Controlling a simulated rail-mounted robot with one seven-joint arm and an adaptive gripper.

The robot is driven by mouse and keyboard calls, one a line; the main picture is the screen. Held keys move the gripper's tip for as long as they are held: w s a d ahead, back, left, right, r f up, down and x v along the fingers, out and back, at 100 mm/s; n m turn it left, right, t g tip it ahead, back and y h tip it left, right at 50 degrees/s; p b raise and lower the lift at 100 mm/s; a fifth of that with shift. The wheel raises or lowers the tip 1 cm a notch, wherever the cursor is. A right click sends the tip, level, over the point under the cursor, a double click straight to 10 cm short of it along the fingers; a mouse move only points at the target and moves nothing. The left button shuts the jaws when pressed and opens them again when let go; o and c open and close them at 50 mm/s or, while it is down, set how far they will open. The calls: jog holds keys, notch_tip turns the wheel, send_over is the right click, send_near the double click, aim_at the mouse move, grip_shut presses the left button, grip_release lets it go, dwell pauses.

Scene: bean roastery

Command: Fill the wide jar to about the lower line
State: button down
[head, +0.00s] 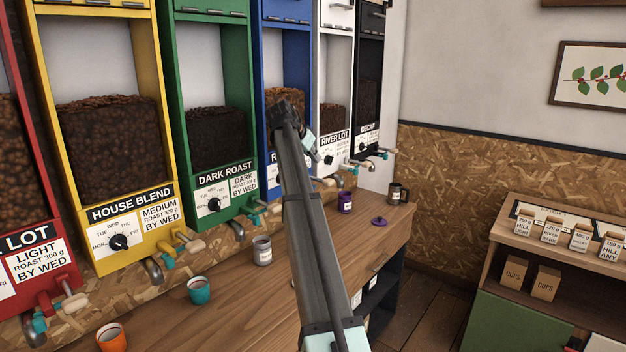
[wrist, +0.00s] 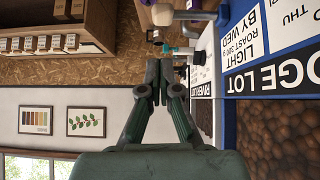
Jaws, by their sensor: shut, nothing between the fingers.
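My gripper (wrist: 158,82) is shut and empty in the wrist view, its dark fingertips together. In the head view my arm reaches up in front of the blue dispenser (head: 272,45), whose label is partly hidden by it. On the counter stand a labelled grey jar (head: 262,250), a teal cup (head: 199,291), an orange cup (head: 112,338) and a labelled purple jar (head: 346,202). I cannot tell for certain which is the wide jar, and no fill line is readable. My gripper is apart from all of these and well above the counter.
Yellow (head: 125,190), green (head: 215,170), white (head: 333,140) and black (head: 369,100) bean dispensers line the wall, with levers and spouts below. A purple lid (head: 379,222) and a dark mug (head: 397,193) are at the counter's far end. A shelf unit (head: 520,290) stands right.

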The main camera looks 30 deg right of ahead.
notch_tip(320, 180, up, 3)
jog(key=shift+w+f, duration=0.1)
jog(key=shift+f, duration=0.1)
jog(key=p, duration=0.3)
send_over(330, 179)
jog(key=s+a, duration=0.1)
jog(key=a, duration=0.1)
jog(key=f, duration=0.7)
jog(key=shift+a, duration=0.2)
notch_tip(330, 179, down, 4)
jog(key=shift+f+p, duration=0.1)
jog(key=shift+p, duration=0.75)
jog(key=shift+s+f, duration=0.1)
jog(key=shift+f, duration=0.05)
